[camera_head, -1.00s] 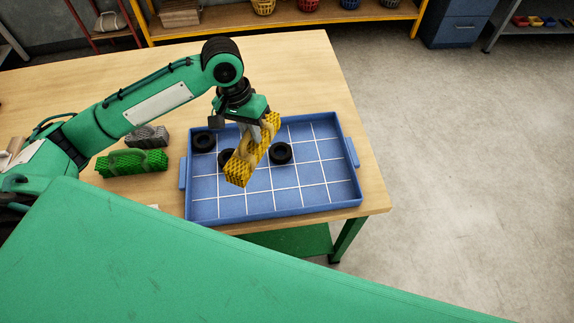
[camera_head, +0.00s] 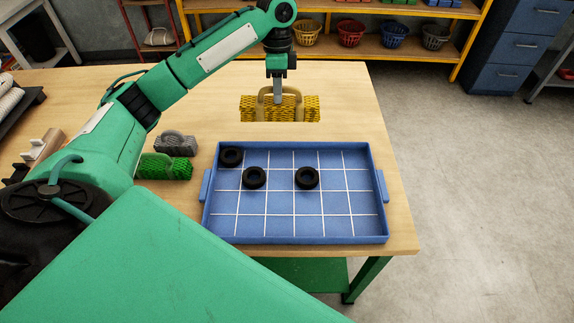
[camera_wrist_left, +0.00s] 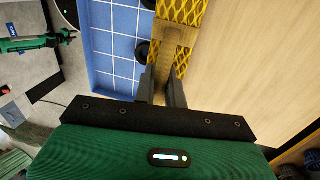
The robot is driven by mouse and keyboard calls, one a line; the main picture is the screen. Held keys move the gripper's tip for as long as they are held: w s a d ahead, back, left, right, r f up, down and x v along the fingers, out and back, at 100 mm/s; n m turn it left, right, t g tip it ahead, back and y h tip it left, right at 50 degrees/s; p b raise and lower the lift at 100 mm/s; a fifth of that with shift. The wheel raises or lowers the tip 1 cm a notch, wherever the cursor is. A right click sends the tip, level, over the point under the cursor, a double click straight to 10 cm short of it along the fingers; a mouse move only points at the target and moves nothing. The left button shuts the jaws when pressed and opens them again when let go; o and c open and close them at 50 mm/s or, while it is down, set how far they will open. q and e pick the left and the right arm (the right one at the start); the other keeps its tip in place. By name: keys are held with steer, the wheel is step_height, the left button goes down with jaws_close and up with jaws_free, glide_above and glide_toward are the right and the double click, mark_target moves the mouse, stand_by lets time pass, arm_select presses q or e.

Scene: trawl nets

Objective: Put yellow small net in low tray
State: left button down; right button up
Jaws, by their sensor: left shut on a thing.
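The yellow net (camera_head: 262,110) is a small block of yellow mesh with a tan handle. My left gripper (camera_head: 278,92) is shut on its handle from above. The net hangs level beyond the far edge of the tray, over the wooden table; its height is hard to tell. In the left wrist view the yellow net (camera_wrist_left: 181,11) shows at the top, beyond the fingers (camera_wrist_left: 163,85). The low blue tray (camera_head: 296,240) has a white grid and holds three black rings, one (camera_head: 307,178) near its middle. The tray also shows in the left wrist view (camera_wrist_left: 108,50).
A green net (camera_head: 165,168) and a grey net (camera_head: 176,144) lie left of the tray. A dark rack (camera_head: 20,125) stands at the far left. The right and near parts of the tray are bare. Shelves with baskets (camera_head: 351,33) stand behind the table.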

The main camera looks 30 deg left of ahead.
arm_select(q)
steer(key=shift+f+p, duration=0.95)
steer(key=shift+f, duration=8.25)
steer(key=c, duration=1.5)
jaws_free()
steer(key=shift+f, duration=0.1)
steer(key=shift+o, duration=0.2)
steer(key=r, duration=0.4)
steer(key=w+a+r+b, duration=0.1)
steer(key=r, duration=0.3)
steer(key=w+r+b, duration=0.1)
steer(key=r, duration=0.3)
steer(key=shift+a, duration=0.15)
